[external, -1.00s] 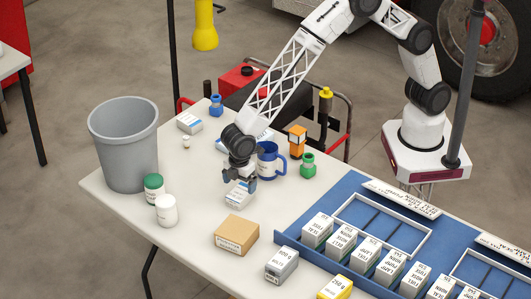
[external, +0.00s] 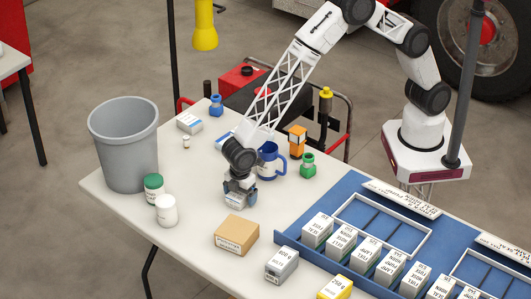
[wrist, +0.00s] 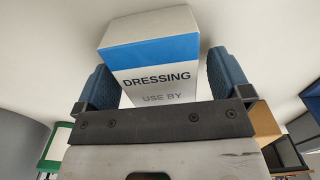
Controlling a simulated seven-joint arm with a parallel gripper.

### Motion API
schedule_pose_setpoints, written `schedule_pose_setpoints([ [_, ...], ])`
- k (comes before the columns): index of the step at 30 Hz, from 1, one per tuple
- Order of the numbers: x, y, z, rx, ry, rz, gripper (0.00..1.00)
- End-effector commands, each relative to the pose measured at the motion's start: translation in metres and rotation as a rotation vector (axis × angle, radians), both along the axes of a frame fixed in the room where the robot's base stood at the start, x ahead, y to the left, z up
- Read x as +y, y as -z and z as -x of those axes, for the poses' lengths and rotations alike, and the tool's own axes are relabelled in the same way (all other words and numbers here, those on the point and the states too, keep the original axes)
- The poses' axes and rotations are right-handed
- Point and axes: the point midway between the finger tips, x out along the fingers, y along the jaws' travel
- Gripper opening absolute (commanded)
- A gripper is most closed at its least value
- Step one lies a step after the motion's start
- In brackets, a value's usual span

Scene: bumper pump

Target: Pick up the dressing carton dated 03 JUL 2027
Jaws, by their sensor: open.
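A white dressing carton with a blue band (wrist: 150,55) stands between my fingers in the wrist view. It reads "DRESSING" and "USE BY"; the date is hidden below the gripper's edge. In the external view this carton (external: 237,201) is mostly covered by my gripper (external: 240,190). My gripper (wrist: 162,80) is open, with one blue finger on each side of the carton; I cannot tell whether either touches it. Another white and blue carton (external: 190,122) lies at the back left of the table. Part of a further one (external: 225,140) shows behind my arm. Their dates are unreadable.
A blue mug (external: 268,162) stands close behind my gripper. A brown box (external: 236,235) is in front, with a blue tray of cartons (external: 290,244) to the right. A grey bin (external: 124,150) and two jars (external: 167,211) are at left.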

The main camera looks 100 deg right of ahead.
Motion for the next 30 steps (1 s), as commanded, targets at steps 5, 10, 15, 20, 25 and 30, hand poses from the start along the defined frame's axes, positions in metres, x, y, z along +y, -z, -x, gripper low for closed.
schedule_pose_setpoints([
  [5, 0.0, -0.0001, 0.0, 0.0, 0.0, 0.0, 0.96],
  [10, 0.0, -0.0001, 0.0, 0.0, 0.0, 0.0, 0.87],
  [15, 0.0, -0.0001, 0.0, 0.0, 0.0, 0.0, 0.6],
  [20, 0.0, -0.0002, 0.0, 0.0, 0.0, 0.0, 0.41],
  [25, 0.0, -0.0003, 0.0, 0.0, 0.0, 0.0, 0.41],
  [30, 0.0001, -0.0046, -0.0002, 0.0, 0.0, 0.0, 0.41],
])
